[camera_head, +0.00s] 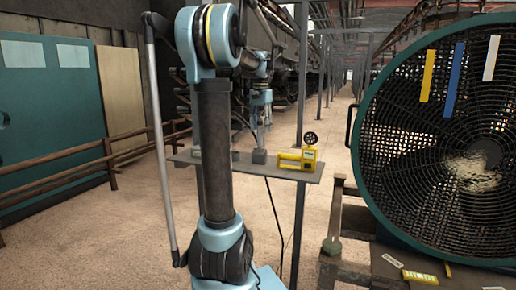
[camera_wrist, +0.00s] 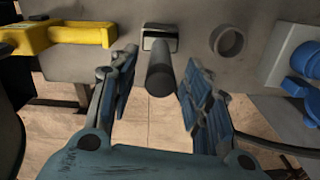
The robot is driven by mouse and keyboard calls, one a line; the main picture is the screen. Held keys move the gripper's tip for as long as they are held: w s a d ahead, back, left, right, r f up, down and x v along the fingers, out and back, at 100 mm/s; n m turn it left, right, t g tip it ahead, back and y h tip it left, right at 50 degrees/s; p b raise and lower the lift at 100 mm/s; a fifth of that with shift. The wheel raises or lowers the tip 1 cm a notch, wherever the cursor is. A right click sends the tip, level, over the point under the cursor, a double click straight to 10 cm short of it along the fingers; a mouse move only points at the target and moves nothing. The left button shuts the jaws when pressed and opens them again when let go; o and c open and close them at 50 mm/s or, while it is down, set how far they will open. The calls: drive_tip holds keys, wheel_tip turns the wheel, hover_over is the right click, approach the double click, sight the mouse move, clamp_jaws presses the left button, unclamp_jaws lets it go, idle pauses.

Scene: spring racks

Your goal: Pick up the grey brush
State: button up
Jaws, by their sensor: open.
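The grey brush (camera_wrist: 160,76) shows in the wrist view as a dark round handle with a paler rectangular part (camera_wrist: 160,38) behind it, on a grey shelf (camera_wrist: 120,70). In the head view a small grey upright thing, apparently the brush (camera_head: 260,157), stands on the shelf (camera_head: 283,172) left of a yellow tool. My gripper (camera_head: 264,125) is above it in the head view. In the wrist view my gripper (camera_wrist: 152,95) is open, with one finger on each side of the handle. Neither finger visibly touches it. The brush's lower part is hard to make out.
The yellow tool (camera_wrist: 75,34) lies beside the brush; it also shows in the head view (camera_head: 300,159). A grey ring-shaped thing (camera_wrist: 228,41) and a white and blue thing (camera_wrist: 289,55) are on the other side. A large fan (camera_head: 440,140) stands at right.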

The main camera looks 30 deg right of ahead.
sight(259, 147)
drive_tip(key=f, duration=0.4)
drive_tip(key=shift+s+a+f, duration=0.25)
drive_tip(key=shift+a+f, duration=0.1)
drive_tip(key=shift+f, duration=0.75)
clamp_jaws()
